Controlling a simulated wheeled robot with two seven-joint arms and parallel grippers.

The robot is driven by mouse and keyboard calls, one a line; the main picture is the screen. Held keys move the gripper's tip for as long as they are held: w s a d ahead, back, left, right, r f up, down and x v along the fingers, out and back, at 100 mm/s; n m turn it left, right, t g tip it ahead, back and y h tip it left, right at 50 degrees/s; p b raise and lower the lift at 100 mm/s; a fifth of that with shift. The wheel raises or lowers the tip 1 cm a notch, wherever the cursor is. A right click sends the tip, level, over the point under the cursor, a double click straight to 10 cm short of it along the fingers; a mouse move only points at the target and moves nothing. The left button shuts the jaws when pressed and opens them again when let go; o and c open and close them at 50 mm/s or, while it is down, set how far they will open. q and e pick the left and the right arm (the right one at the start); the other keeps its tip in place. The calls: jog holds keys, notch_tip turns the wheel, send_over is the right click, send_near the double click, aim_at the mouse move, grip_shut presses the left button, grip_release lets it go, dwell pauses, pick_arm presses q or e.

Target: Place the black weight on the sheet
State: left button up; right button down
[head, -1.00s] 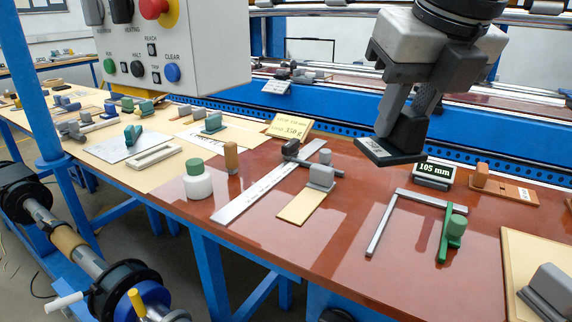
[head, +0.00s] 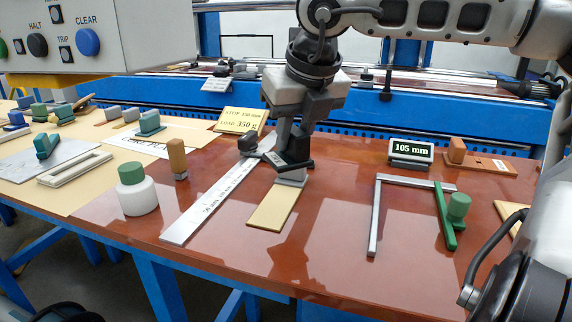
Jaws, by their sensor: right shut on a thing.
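My right gripper (head: 292,145) is shut on the black weight (head: 296,160), a dark piece with a flat foot and a small pale label. It is low over the table, in front of the stop sign. Just under it is a grey block (head: 292,178) on a narrow tan strip (head: 270,212). I cannot tell whether the weight touches the block. The red-brown sheet (head: 330,220) covers this part of the table around the strip. My left gripper is not in view.
A steel ruler (head: 205,205) with a dark stop block (head: 247,143) lies left of the strip. Further left stand a white bottle with green cap (head: 137,195) and a wooden block (head: 178,158). Right are a metal square (head: 374,225), a green tool (head: 446,222) and a 105 mm display (head: 411,152).

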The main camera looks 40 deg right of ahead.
jog(key=w+f, duration=0.1)
jog(key=w+d+f, duration=0.1)
jog(key=f, duration=0.1)
jog(key=w+f, duration=0.1)
jog(key=shift+w+d+f, duration=0.2)
jog(key=shift+d+f, duration=0.2)
notch_tip(320, 180, down, 3)
jog(key=shift+w+d+f, duration=0.1)
jog(key=shift+f, duration=0.1)
jog(key=shift+f+b, duration=0.3)
jog(key=shift+b, duration=0.15)
jog(key=c, duration=1.2)
grip_release()
jog(key=shift+r, duration=0.1)
